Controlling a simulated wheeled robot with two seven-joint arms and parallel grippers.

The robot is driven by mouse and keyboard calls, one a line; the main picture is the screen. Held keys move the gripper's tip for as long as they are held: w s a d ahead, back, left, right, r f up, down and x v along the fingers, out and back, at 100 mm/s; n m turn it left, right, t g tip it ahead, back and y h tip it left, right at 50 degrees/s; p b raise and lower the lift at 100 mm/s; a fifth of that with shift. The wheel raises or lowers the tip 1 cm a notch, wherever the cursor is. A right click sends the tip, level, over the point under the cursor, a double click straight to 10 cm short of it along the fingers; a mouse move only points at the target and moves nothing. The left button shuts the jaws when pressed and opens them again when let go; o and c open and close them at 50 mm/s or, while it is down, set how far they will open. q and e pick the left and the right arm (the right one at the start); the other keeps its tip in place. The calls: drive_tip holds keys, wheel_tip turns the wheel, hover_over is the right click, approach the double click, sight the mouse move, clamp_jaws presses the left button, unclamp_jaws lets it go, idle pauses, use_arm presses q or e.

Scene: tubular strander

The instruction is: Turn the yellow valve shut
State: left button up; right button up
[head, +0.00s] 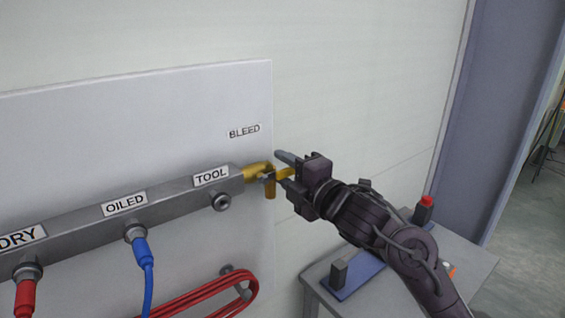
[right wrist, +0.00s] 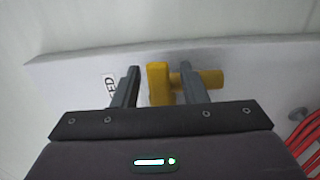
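The yellow valve (head: 256,173) sits at the right end of the grey manifold bar, below the BLEED label (head: 244,131). In the right wrist view the handle (right wrist: 158,84) stands between the two fingers of my right gripper (right wrist: 159,84). A gap shows on each side of the handle, so the fingers are open around it and do not appear to press on it. The valve body (right wrist: 209,79) shows behind the right-hand finger. My left gripper is not in view.
The grey bar (head: 75,222) carries TOOL, OILED and DRY labels, with a blue hose (head: 147,275) and a red hose (head: 24,297). A coiled red hose (head: 205,298) hangs below.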

drive_tip(key=shift+w+a, duration=0.25)
drive_tip(key=shift+w, duration=0.1)
drive_tip(key=shift+c, duration=0.5)
clamp_jaws()
